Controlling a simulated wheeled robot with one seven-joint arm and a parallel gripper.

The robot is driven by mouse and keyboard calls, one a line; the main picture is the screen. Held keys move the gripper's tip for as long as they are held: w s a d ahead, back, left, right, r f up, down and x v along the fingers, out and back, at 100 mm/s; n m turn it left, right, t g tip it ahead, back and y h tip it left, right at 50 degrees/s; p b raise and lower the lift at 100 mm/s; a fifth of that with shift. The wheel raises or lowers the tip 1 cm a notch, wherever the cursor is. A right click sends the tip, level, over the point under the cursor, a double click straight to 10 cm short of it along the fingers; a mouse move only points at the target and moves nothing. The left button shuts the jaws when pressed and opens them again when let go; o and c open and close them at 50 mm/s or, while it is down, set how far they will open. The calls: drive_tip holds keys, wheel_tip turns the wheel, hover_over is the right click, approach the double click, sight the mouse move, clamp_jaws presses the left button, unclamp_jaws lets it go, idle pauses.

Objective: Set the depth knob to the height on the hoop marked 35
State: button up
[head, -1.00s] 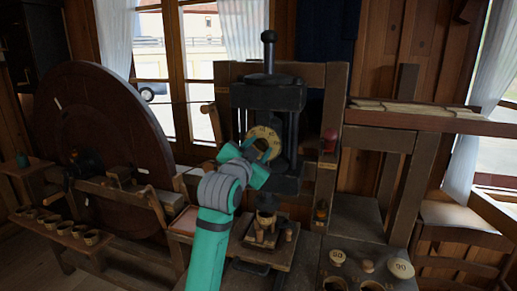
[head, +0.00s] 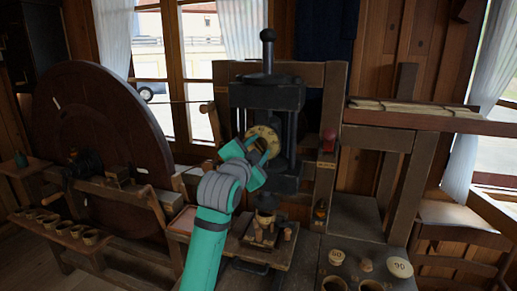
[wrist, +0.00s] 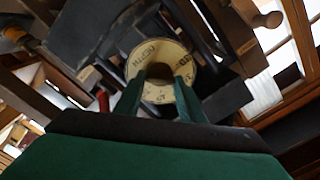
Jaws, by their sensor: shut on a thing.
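The depth knob is a pale round dial (head: 262,134) with dark markings on the front of the black press (head: 268,95). In the wrist view the dial (wrist: 150,52) shows dark lettering around its rim and a brown centre (wrist: 159,71). My gripper (head: 258,153) is at the dial's front, and in the wrist view its two green fingers (wrist: 159,88) are shut on the knob's centre. The fingers and my arm hide part of the dial. I cannot read a 35 or a pointer in these views.
A red knob (head: 329,134) is on the frame right of the press.

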drive_tip(key=o, duration=1)
drive_tip(key=shift+o, duration=0.2)
drive_tip(key=shift+s, duration=0.1)
drive_tip(key=v, duration=1.1)
drive_tip(key=shift+r, duration=0.1)
